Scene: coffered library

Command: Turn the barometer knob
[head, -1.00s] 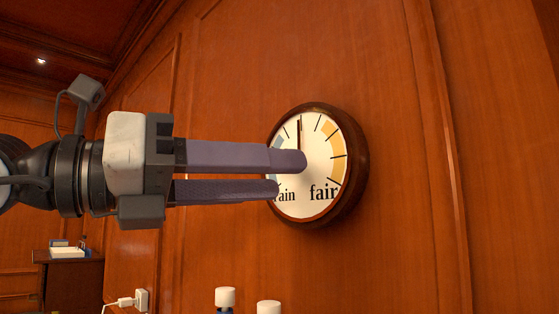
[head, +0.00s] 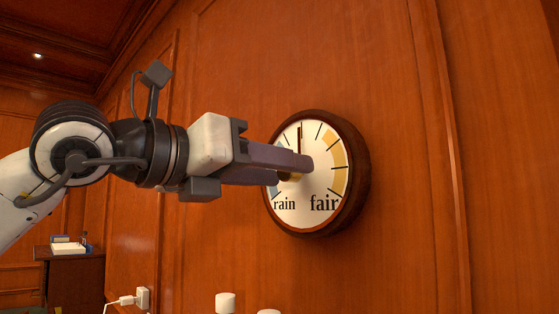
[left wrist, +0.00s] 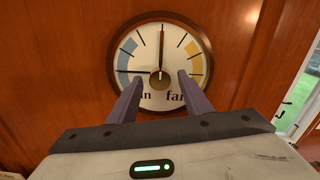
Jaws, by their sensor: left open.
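The round barometer (head: 357,165) hangs on the wood wall, with a dark wooden rim and a white dial lettered "rain" and "fair". Its dark needle (left wrist: 162,45) points straight up in the left wrist view. A small brass knob (left wrist: 159,75) sits at the dial's centre; in the head view the knob (head: 290,177) is partly hidden by a finger. My left gripper (head: 292,172) is open in front of the dial. In the left wrist view its fingers (left wrist: 161,79) stand either side of the knob, with a gap on both sides. My right gripper is not in view.
Wall panelling with raised mouldings (head: 447,150) surrounds the barometer. White-capped bottles (head: 225,302) show at the bottom edge. A wall socket with a plug (head: 142,298) and a dark cabinet (head: 75,275) are at lower left. The wall right of the barometer is clear.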

